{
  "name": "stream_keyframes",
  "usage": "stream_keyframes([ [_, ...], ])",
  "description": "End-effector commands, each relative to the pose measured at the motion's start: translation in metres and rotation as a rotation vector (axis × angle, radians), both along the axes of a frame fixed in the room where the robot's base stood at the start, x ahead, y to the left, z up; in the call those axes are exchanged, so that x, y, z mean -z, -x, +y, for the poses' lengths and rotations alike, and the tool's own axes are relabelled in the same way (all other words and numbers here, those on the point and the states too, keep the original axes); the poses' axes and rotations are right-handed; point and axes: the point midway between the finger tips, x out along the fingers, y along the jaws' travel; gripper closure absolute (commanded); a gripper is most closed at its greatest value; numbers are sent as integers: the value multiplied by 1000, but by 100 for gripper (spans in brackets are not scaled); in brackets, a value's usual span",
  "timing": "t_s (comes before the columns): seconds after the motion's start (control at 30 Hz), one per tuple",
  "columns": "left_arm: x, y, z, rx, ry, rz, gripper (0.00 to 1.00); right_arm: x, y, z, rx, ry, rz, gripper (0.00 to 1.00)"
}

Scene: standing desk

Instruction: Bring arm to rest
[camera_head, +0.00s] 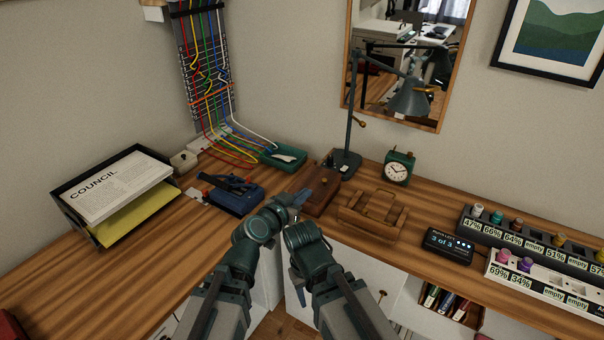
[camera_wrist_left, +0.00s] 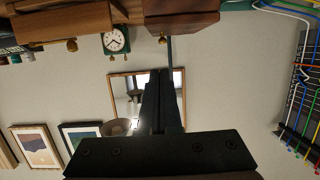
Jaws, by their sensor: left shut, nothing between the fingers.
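My left gripper (camera_head: 298,199) is at the middle of the head view, above the desk's front edge and close to a brown wooden box (camera_head: 321,191). In the left wrist view its two dark fingers (camera_wrist_left: 161,100) lie together, shut and empty. They point toward the wall with the mirror. My right arm stands beside the left one, just to its right, bent at the wrist in front of the desk edge. The right gripper is mostly hidden by its own arm, and its fingers cannot be made out.
A blue tool (camera_head: 234,195) lies left of the left gripper. A wooden carrier (camera_head: 372,215), a lamp (camera_head: 349,140) and a green clock (camera_head: 398,168) stand to the right. A paper tray (camera_head: 95,222) is at the left. The front left desktop is mostly clear.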

Motion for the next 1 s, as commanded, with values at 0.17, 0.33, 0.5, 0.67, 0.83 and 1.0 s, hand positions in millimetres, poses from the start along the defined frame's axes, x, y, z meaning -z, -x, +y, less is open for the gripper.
stream_keyframes([
  [0.17,6,1,2,7,-8,26,100,0,0,0,0,0,0,50],
  [0.33,54,17,29,34,-88,268,100,0,0,0,0,0,0,50],
  [0.5,116,53,92,-68,-207,643,100,0,0,0,0,0,0,50],
  [0.67,144,83,143,-211,-281,879,100,0,0,0,0,0,0,50],
  [0.83,158,112,188,-372,-337,1063,100,0,0,0,0,0,0,50],
  [1.0,160,140,226,-536,-385,1211,100,-3,0,0,0,0,0,50],
])
